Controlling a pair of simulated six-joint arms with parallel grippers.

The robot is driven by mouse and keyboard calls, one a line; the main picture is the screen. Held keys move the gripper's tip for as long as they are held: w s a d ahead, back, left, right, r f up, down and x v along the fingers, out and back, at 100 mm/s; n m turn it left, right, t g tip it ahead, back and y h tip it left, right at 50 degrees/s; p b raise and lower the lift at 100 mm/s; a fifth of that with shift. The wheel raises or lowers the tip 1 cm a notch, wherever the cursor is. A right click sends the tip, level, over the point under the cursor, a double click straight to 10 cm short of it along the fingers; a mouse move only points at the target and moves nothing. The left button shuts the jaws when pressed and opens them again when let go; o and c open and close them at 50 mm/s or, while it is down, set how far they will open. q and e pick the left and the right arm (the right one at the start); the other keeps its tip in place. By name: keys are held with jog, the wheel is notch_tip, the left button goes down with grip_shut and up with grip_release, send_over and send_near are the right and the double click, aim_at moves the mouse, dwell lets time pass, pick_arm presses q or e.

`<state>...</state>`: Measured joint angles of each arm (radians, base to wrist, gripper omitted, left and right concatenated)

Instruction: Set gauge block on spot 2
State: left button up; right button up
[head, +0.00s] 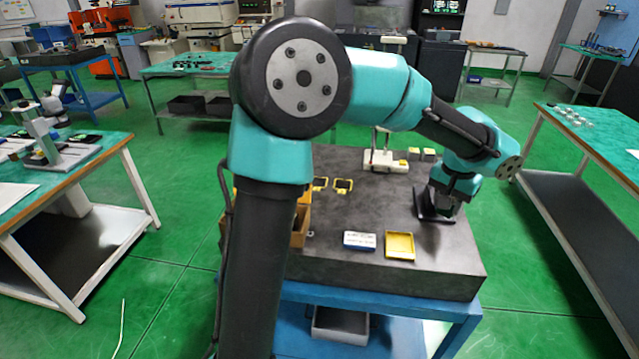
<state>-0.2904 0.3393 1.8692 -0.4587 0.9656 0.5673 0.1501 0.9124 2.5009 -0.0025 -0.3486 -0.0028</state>
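One arm is in view, rising left of centre and reaching over a dark stone-topped table (330,258); I take it as my left. Its gripper (444,207) points down at the table's right side, at a dark plate-like piece (427,215). The fingers are too small and dark to tell open from shut, or whether they hold anything. I cannot clearly pick out the gauge block. I see no readable mark for spot 2. Two small yellow-framed pieces with dark centres (343,186) lie left of the middle. My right gripper is not in view.
A blue-and-white box (360,241) and a yellow tray (400,246) lie near the front edge. A white stand (384,160) and two small yellow-topped blocks (429,154) are at the back. A wooden box (301,222) is partly behind my arm. The table's middle is clear.

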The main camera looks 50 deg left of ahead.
pick_arm(q)
jog(key=w+a+f+n+y, duration=0.1)
jog(key=w+a+n, duration=0.1)
jog(key=a+n, duration=0.65)
jog(key=w+a+f+n, duration=0.15)
jog(key=a+n, duration=0.25)
jog(key=a, duration=0.9)
jog(key=s+a+n+g, duration=0.1)
jog(key=s+a+n, duration=0.1)
jog(key=a+n, duration=0.4)
jog(key=s+a+f+n+g, duration=0.1)
jog(key=a+n, duration=0.5)
jog(key=a, duration=0.9)
jog(key=shift+s+a+n, duration=0.25)
jog(key=shift+s+n, duration=0.1)
jog(key=shift+s, duration=0.25)
jog(key=shift+f, duration=0.1)
jog(key=shift+f, duration=3.05)
jog(key=shift+f, duration=1.85)
jog(key=shift+f, duration=0.15)
